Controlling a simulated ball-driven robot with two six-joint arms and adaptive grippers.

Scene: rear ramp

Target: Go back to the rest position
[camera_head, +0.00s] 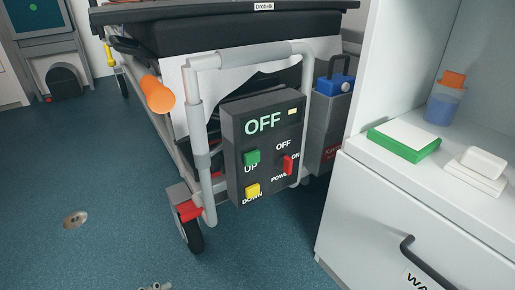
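A wheeled stretcher (203,140) with a grey tube frame stands at the centre. A dark control box (262,148) hangs on its near end and reads OFF. The box has a green UP button (252,158), a yellow DOWN button (252,191) and a red power switch (288,165). An orange handle (157,95) sticks out at the stretcher's left.
A white cabinet (400,225) with a dark drawer handle (428,262) stands close on the right. Its shelf holds a green-and-white box (405,138), a blue container (443,104) and white blocks (478,168). The blue floor (110,200) at left is mostly clear.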

